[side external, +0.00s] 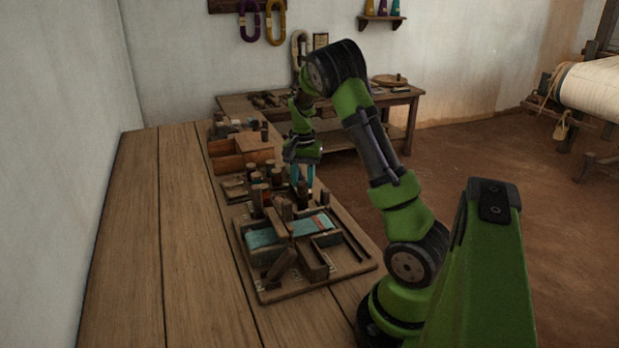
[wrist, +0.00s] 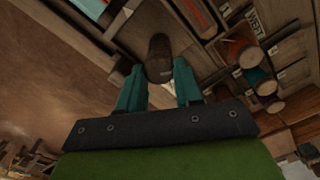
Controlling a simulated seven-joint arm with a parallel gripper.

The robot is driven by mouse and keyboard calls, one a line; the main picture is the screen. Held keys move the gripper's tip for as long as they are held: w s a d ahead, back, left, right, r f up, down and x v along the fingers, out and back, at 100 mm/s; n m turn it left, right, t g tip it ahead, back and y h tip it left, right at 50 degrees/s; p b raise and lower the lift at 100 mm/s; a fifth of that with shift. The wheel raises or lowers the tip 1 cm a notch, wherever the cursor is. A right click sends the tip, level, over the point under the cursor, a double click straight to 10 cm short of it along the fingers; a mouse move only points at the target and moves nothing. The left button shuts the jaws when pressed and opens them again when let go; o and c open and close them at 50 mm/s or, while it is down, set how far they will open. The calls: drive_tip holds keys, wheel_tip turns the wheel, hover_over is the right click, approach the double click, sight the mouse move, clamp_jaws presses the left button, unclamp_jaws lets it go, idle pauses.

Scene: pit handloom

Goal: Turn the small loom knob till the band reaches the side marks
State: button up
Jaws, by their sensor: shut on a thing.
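The small loom knob (wrist: 158,48) is a dark round wooden piece, seen between my fingertips in the wrist view. My gripper (wrist: 159,66) has teal fingers on both sides of it and is shut on it. In the side view my gripper (side external: 303,182) points down at the far edge of the small loom board (side external: 272,292), and its fingers partly hide the knob. Wooden parts cover some of the band. I cannot make out the side marks clearly.
Several upright wooden spools (side external: 257,197) stand close to the left of my gripper. They also show at the right of the wrist view (wrist: 258,76). A wooden box (side external: 227,163) stands farther back. The left side of the workbench (side external: 140,250) is bare.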

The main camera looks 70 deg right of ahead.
sight(303, 182)
drive_tip(key=shift+m, duration=0.5)
drive_tip(key=o, duration=1)
drive_tip(key=shift+o, duration=0.2)
drive_tip(key=shift+r, duration=0.1)
wheel_tip(303, 182, up, 17)
